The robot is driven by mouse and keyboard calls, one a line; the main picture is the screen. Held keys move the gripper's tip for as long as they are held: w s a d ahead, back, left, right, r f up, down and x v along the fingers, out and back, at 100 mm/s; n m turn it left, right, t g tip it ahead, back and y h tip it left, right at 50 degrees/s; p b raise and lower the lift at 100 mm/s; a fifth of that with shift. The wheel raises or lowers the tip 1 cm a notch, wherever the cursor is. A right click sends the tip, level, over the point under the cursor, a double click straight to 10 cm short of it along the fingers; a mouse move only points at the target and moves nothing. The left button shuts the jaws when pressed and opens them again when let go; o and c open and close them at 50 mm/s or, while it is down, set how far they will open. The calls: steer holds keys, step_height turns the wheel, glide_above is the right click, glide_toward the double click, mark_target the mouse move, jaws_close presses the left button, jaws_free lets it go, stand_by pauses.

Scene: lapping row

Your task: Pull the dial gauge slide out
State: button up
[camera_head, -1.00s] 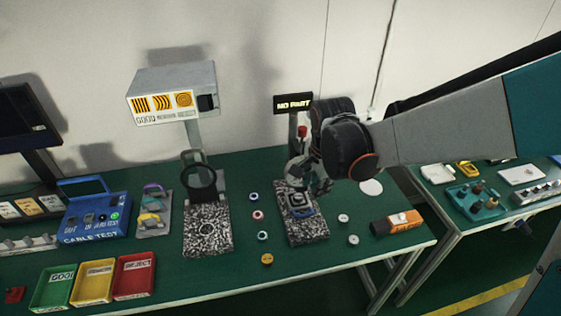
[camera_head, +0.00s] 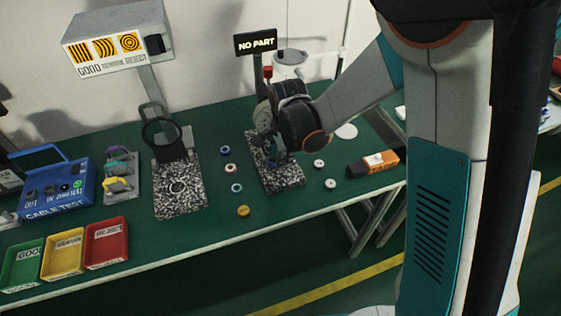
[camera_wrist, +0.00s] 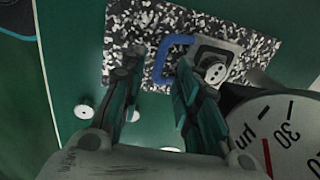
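The dial gauge stand's black-and-white speckled base (camera_head: 285,182) is on the green bench in the head view, with my gripper (camera_head: 274,155) over its far part. In the wrist view the speckled base (camera_wrist: 130,22) lies beyond the fingers. The white gauge dial (camera_wrist: 280,130) is at lower right. My gripper (camera_wrist: 157,65) is open, with the blue handle near its right fingertip and partly across the gap. I cannot tell whether they touch. My arm hides the slide in the head view.
A NO PART display (camera_head: 255,41) stands behind the gauge. Small round parts (camera_head: 237,188) lie left of the base. An orange-and-black device (camera_head: 372,164) lies to the right. A magnifier stand's speckled base (camera_head: 180,200) is at left, with a red bin (camera_head: 106,243) nearer the front.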

steer(key=shift+w+f, duration=0.15)
steer(key=shift+f, duration=0.9)
jaws_close()
